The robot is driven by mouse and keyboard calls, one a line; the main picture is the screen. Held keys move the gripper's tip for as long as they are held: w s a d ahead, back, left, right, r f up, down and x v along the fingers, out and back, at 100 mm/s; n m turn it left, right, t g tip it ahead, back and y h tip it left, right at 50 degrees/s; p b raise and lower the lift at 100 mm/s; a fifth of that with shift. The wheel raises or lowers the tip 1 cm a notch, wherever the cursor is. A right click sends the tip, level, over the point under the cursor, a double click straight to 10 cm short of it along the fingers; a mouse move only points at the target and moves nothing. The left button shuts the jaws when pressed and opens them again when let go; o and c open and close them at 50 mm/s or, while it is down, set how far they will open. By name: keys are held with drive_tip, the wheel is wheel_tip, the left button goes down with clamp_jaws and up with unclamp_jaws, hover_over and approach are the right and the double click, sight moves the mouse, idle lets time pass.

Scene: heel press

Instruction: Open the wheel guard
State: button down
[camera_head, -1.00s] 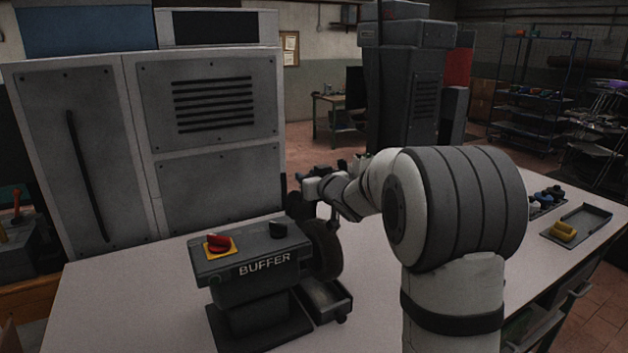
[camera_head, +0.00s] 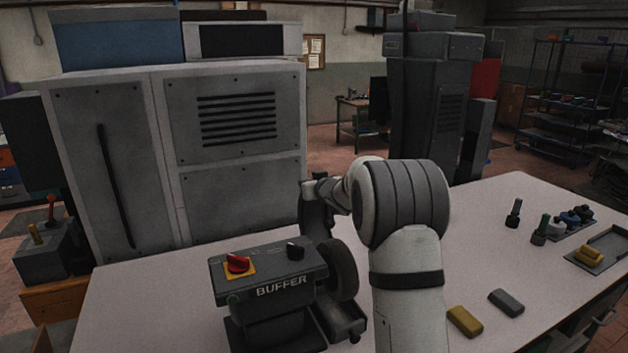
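The buffer (camera_head: 270,283) stands on the table, with a red knob on a yellow plate and a black knob on top. Its dark wheel (camera_head: 342,270) is at its right end. A dark upright piece (camera_head: 317,218), probably the wheel guard, rises behind the wheel. My gripper (camera_head: 308,190) is at the top of this piece, at the far end of my arm. Its fingers are small and dark here, so I cannot tell whether they are open, shut or touching the piece.
A yellow block (camera_head: 464,321) and a grey block (camera_head: 506,302) lie on the table (camera_head: 480,230) right of my arm. Dark bottles (camera_head: 513,213) and a tray (camera_head: 612,243) are farther right. A grey cabinet (camera_head: 235,110) stands behind the buffer.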

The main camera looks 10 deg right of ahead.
drive_tip(key=shift+f, duration=0.5)
drive_tip(key=c, duration=1.1)
unclamp_jaws()
drive_tip(key=shift+s, duration=0.2)
drive_tip(key=shift+s+d+r+b, duration=0.1)
drive_tip(key=shift+s+b, duration=0.2)
drive_tip(key=shift+s, duration=0.2)
drive_tip(key=r+b+v, duration=0.1)
drive_tip(key=v, duration=0.5)
drive_tip(key=shift+s, duration=0.3)
drive_tip(key=shift+r, duration=0.1)
